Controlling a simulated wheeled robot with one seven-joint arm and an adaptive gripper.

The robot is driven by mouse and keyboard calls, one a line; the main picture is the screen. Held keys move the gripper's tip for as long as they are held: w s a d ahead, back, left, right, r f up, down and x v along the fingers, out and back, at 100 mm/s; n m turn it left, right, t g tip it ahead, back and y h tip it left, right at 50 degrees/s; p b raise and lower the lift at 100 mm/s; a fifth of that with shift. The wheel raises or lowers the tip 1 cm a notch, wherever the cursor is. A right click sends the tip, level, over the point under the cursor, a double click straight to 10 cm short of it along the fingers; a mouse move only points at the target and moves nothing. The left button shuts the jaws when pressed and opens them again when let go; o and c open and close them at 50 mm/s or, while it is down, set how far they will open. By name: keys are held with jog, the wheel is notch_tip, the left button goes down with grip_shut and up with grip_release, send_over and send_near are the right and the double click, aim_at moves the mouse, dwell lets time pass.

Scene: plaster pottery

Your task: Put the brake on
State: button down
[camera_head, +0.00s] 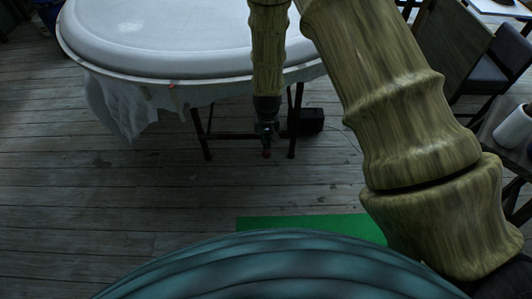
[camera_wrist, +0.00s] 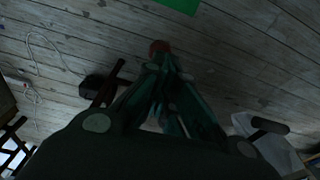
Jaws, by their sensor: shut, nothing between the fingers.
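My gripper (camera_head: 266,134) hangs fingers down in front of the dark frame under a round white table or basin (camera_head: 150,35). In the wrist view the fingers of my gripper (camera_wrist: 163,62) come together at the tips, with nothing visible between them. A small red piece (camera_wrist: 160,46) shows right at the fingertips, and also in the head view (camera_head: 266,153). I cannot tell whether it is part of my gripper or a separate thing. No part is clearly recognisable as a brake. My arm and the dim light hide part of the frame.
A black box (camera_head: 311,120) with a cable stands on the plank floor by the frame's legs. White cloth (camera_head: 125,103) hangs below the basin's rim. A green mat (camera_head: 310,225) lies nearer me. Chairs (camera_head: 493,68) stand at right. Floor at left is clear.

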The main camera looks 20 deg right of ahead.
aim_at(267, 153)
jog(key=shift+f, duration=0.15)
jog(key=shift+w+d+f+b, duration=0.1)
jog(key=shift+w+f+b, duration=0.05)
jog(key=shift+f+b, duration=1.4)
jog(key=shift+w+f+b, duration=0.15)
jog(key=shift+f+b, duration=1)
jog(key=shift+f, duration=0.7)
jog(key=shift+f+b, duration=0.8)
jog(key=shift+f, duration=1.25)
jog(key=shift+r, duration=0.1)
jog(key=s, duration=0.1)
jog(key=s+p, duration=0.1)
jog(key=s+r, duration=0.1)
jog(key=shift+a+p, duration=0.35)
jog(key=shift+p, duration=0.05)
